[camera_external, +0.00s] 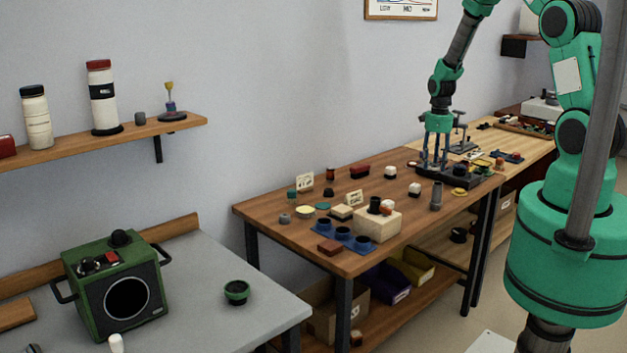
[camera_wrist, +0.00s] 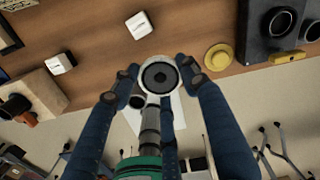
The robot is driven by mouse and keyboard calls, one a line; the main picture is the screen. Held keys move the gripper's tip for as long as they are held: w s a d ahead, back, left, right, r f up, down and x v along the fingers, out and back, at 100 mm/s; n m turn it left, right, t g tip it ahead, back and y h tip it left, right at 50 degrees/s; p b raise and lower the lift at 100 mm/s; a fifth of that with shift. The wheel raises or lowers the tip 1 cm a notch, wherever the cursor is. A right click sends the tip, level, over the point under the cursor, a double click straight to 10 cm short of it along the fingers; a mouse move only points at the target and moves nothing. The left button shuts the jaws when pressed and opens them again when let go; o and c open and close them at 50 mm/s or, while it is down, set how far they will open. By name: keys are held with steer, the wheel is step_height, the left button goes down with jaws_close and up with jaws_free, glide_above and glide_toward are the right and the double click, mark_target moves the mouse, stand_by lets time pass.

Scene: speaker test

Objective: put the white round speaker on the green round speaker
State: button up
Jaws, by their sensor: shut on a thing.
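My gripper (camera_wrist: 158,74) is shut on the white round speaker (camera_wrist: 174,88), which shows as a pale ring around a dark centre between the two blue fingertips. In the external view my gripper (camera_external: 434,165) hangs at the right end of the brown table, and the speaker is too small to make out there. A small round green-and-black thing (camera_external: 237,292) on the grey table at the lower left looks like the green round speaker. It stands alone, far to the left of my gripper, and is not seen in the wrist view.
A large green box speaker (camera_external: 115,285) stands left of the small green one on the grey table (camera_external: 200,265). The brown table (camera_external: 400,233) between is crowded with small blocks and a wooden box (camera_external: 377,226). Bare grey surface surrounds the small green thing.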

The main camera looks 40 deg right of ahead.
steer(key=w+a+n, duration=0.3)
steer(key=a, duration=1)
steer(key=w+a+n, duration=0.2)
steer(key=a, duration=1.1)
steer(key=w+a+n, duration=0.3)
steer(key=a, duration=1)
steer(key=s+a+n, duration=0.3)
steer(key=s+a, duration=0.2)
steer(key=a, duration=0.7)
steer(key=s+a+n, duration=0.2)
steer(key=s+a, duration=0.3)
steer(key=a, duration=0.7)
steer(key=s+a+n, duration=0.3)
steer(key=s+a, duration=0.3)
steer(key=a, duration=0.5)
steer(key=shift+w+a+f, duration=0.1)
steer(key=shift+w+f, duration=0.05)
steer(key=shift+f, duration=1.1)
steer(key=shift+w+a+f, duration=0.1)
steer(key=shift+f, duration=1.1)
steer(key=shift+w, duration=0.1)
steer(key=w+a, duration=0.3)
steer(key=w+a+f, duration=0.1)
steer(key=w+a, duration=0.3)
steer(key=w+a+b, duration=0.1)
steer(key=w+a, duration=0.3)
steer(key=shift+a+f, duration=0.15)
steer(key=shift+f, duration=0.05)
